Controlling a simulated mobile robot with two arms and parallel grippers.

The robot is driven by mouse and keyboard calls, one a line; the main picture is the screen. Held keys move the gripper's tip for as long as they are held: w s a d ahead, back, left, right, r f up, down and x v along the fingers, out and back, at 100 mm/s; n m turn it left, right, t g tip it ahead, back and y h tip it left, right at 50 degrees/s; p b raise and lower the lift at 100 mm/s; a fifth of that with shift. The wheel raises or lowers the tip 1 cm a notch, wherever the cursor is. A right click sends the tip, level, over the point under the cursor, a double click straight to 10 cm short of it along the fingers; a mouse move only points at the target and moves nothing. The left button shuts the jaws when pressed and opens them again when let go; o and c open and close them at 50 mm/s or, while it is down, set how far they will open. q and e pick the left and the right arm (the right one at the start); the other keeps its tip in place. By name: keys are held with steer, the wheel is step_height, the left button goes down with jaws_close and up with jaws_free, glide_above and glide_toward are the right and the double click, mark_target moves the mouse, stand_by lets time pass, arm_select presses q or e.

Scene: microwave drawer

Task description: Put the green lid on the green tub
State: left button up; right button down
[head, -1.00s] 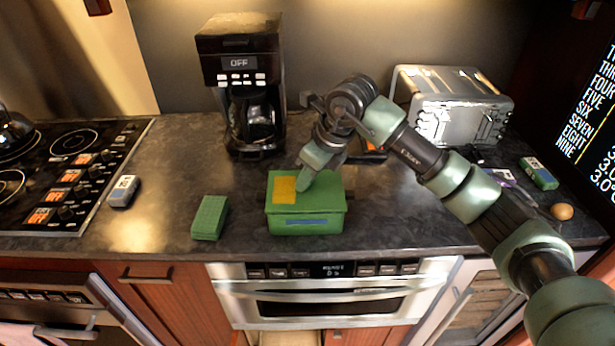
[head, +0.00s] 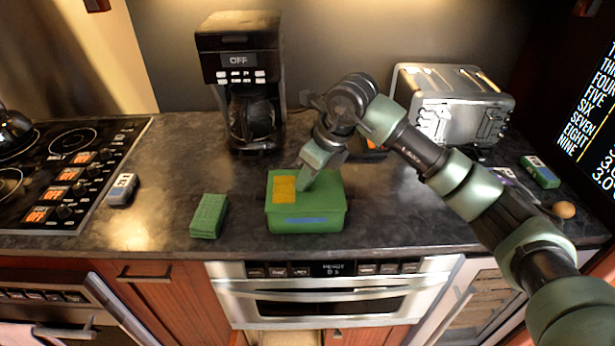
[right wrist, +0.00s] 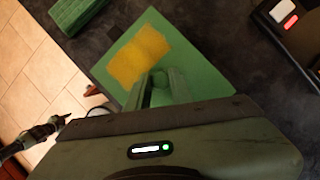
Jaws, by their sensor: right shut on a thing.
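The green tub (head: 306,222) stands on the counter near its front edge, with a blue label on its front. The green lid (head: 328,188), with a yellow patch on its top, lies across the tub's top and looks level and lined up with it. My right gripper (head: 304,184) reaches down onto the lid beside the yellow patch and is shut on it. The tub's inside is hidden. An arm at that view's lower left, apparently my left gripper (right wrist: 60,122), is small and unclear.
A green sponge-like block (head: 209,216) lies left of the tub. A coffee maker (head: 243,85) and a toaster (head: 452,105) stand behind. A cooktop (head: 65,175) is at left, an egg (head: 564,210) at right.

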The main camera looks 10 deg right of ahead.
steer(key=c, duration=0.7)
jaws_free()
steer(key=shift+r, duration=0.1)
steer(key=shift+r+p, duration=1.8)
steer(key=shift+r, duration=1.6)
steer(key=shift+f, duration=0.1)
